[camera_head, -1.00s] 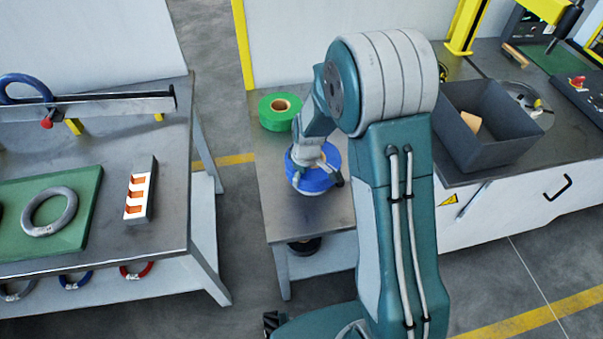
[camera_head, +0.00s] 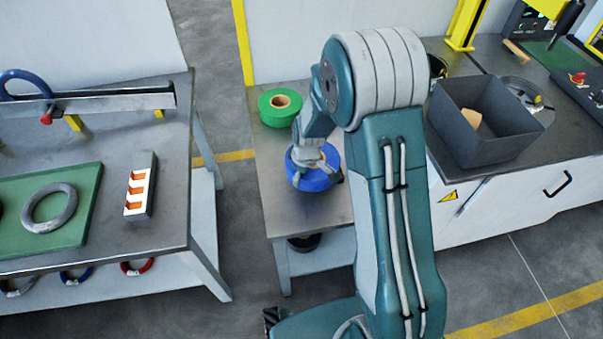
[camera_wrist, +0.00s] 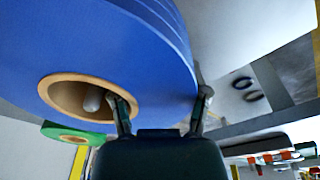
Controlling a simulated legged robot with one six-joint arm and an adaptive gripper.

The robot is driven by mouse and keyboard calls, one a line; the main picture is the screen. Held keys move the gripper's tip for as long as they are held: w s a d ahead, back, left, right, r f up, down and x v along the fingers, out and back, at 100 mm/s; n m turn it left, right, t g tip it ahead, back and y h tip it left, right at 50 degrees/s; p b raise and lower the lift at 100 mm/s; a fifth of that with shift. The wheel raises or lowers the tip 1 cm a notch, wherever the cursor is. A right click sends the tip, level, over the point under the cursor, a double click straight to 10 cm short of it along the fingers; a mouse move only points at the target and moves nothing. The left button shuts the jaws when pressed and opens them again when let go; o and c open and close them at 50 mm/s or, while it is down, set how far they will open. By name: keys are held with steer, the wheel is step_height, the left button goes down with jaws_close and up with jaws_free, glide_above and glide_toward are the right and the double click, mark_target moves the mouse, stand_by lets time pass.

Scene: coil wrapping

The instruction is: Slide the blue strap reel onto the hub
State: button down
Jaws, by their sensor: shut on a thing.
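The blue strap reel (camera_head: 318,181) is over the small side table in the head view, partly covered by my wrist. It fills the upper left of the wrist view (camera_wrist: 120,40), with a tan core. My gripper (camera_wrist: 163,108) is shut on the reel's side, one finger at the core opening and the other at the outer edge. A grey rounded peg (camera_wrist: 92,98) shows inside the core. I cannot tell whether the reel touches the table. I cannot make out the hub with certainty; a round metal piece (camera_head: 520,88) lies behind the grey bin.
A green reel (camera_head: 270,115) stands behind the blue one on the side table (camera_head: 285,208). The grey bin (camera_head: 487,155) sits on the right bench. The left bench (camera_head: 120,232) holds a grey coil (camera_head: 47,222) and an orange-white block (camera_head: 140,190). A floor gap separates the tables.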

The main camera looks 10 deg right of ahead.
jaws_free()
steer(key=r, duration=0.8)
steer(key=s+r, duration=0.1)
steer(key=r, duration=0.2)
steer(key=shift+s+d+r, duration=0.1)
steer(key=shift+d+r, duration=0.2)
steer(key=shift+r, duration=0.1)
